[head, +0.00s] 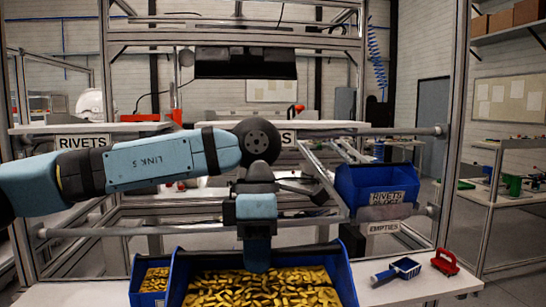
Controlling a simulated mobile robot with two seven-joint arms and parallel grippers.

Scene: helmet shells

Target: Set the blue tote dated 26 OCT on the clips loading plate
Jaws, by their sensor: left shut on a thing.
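A large blue tote (346,276) full of small yellow-gold parts is at the bottom middle, cut off by the lower edge. My left gripper (258,262) points down at its far wall and is shut on it; the fingertips are hard to make out. No date label shows on this tote, as its near face is out of frame. A narrower blue tote (136,286) with similar parts is just left of it. Another blue tote (360,185) marked RIVETS sits on the rack at right. I cannot make out a clips loading plate. My right gripper is not in view.
RIVETS (83,141) and EMPTIES (384,228) signs hang on the rack; my left arm partly covers another sign. A blue tool (396,270) and a red tool (444,262) lie on the white bench (425,288) at right. A horizontal rail (110,230) crosses behind the gripper.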

